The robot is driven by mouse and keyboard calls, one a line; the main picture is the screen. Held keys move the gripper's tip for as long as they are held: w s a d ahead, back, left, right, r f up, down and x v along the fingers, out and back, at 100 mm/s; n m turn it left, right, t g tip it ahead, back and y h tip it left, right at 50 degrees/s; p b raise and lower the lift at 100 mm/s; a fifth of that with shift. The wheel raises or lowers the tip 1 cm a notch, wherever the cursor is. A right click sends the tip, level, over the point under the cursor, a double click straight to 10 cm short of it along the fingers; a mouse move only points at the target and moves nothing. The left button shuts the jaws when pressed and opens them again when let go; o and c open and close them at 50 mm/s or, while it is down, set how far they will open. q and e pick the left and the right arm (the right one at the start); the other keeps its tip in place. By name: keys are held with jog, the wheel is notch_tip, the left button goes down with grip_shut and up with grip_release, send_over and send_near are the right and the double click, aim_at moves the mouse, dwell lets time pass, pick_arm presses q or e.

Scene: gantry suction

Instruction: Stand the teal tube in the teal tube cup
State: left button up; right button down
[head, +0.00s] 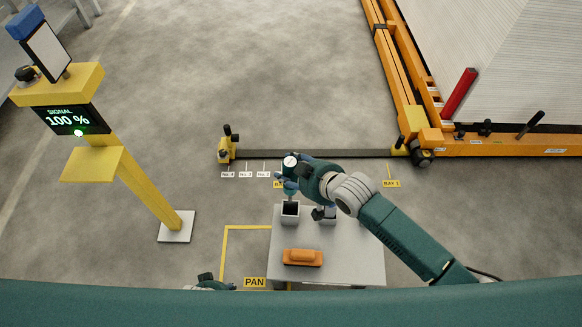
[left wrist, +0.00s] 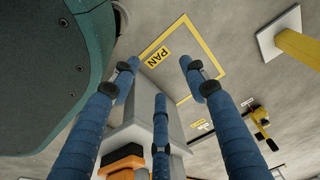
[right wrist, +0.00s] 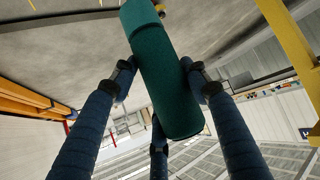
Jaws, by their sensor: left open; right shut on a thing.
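The teal tube (right wrist: 165,75) is held between the blue fingers of my right gripper (right wrist: 165,85). In the head view the right gripper (head: 287,178) is over the back left of the small table, and the tube (head: 290,190) hangs roughly upright, partly hidden by the fingers. A grey square cup with a dark opening (head: 290,213) stands directly below it. Whether the tube's lower end is inside the cup I cannot tell, nor any teal marking on the cup. My left gripper (left wrist: 158,65) is open and empty; it shows only partly at the head view's bottom edge.
An orange block (head: 302,257) lies at the table's front left. A second holder (head: 326,216) stands right of the cup, partly hidden by my arm. The grey table (head: 340,265) is otherwise bare. A yellow signal post (head: 150,195) reads 100 %. An orange gantry frame (head: 490,145) stands behind.

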jog(key=shift+f+b, duration=0.8)
jog(key=shift+f, duration=0.7)
pick_arm(q)
jog(key=w+r+b, duration=0.1)
jog(key=w+r, duration=0.3)
jog(key=r, duration=0.5)
jog(key=shift+d+r+t, duration=0.2)
jog(key=shift+t, duration=0.1)
pick_arm(e)
jog(key=shift+f, duration=1.05)
pick_arm(q)
jog(key=f, duration=0.1)
jog(key=s+f, duration=0.1)
jog(key=shift+f, duration=0.35)
jog(key=shift+w+r+p, duration=0.15)
jog(key=shift+w+p, duration=0.05)
jog(key=shift+p, duration=0.15)
